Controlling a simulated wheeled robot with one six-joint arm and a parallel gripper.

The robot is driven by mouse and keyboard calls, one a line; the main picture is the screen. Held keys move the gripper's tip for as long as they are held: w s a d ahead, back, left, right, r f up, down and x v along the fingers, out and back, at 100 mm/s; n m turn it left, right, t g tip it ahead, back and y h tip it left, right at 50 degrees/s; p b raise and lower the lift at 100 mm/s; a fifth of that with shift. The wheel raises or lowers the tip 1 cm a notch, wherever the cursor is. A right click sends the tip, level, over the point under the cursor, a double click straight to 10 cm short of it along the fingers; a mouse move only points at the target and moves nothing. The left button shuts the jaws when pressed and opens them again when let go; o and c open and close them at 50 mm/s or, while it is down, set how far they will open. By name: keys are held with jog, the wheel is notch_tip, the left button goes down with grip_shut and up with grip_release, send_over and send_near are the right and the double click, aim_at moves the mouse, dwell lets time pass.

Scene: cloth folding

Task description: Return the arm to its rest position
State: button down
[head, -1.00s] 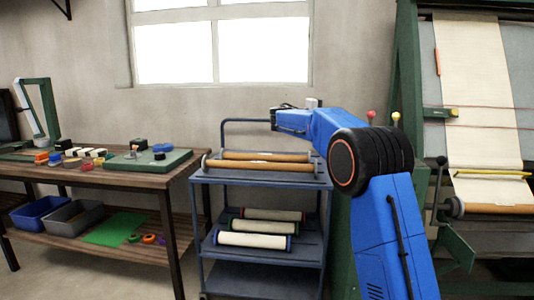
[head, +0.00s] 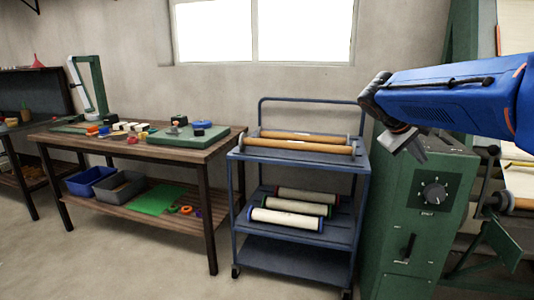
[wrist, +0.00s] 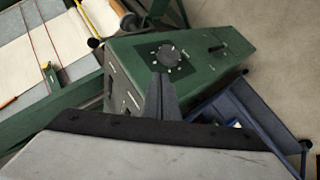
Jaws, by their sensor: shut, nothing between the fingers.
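My blue arm (head: 445,92) reaches in from the right edge in the head view. My gripper (head: 416,150) hangs at its left end, just in front of the top of a green machine cabinet. In the wrist view my gripper (wrist: 158,82) shows its fingers together and empty, with the cabinet and its black dial behind them. I cannot tell from these views how far the fingertips are from the cabinet.
The green cabinet (head: 415,220) stands below my gripper. A blue cart (head: 262,228) with several rolls is left of it. A wooden workbench (head: 190,152) with small items stands further left. Floor is clear in front of the bench and cart.

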jog(key=s+a+f+y, duration=0.3)
jog(key=s+f, duration=0.4)
jog(key=s, duration=0.3)
jog(key=s+a+f+m+y, duration=0.1)
jog(key=s+a+f+y, duration=0.2)
jog(key=s+a+f, duration=0.3)
jog(key=s+a+f+m+t+y, duration=0.1)
jog(key=s+a+f+y, duration=0.1)
jog(key=s+a+f, duration=0.3)
jog(key=s+f, duration=0.4)
jog(key=s, duration=0.5)
jog(key=shift+y, duration=0.4)
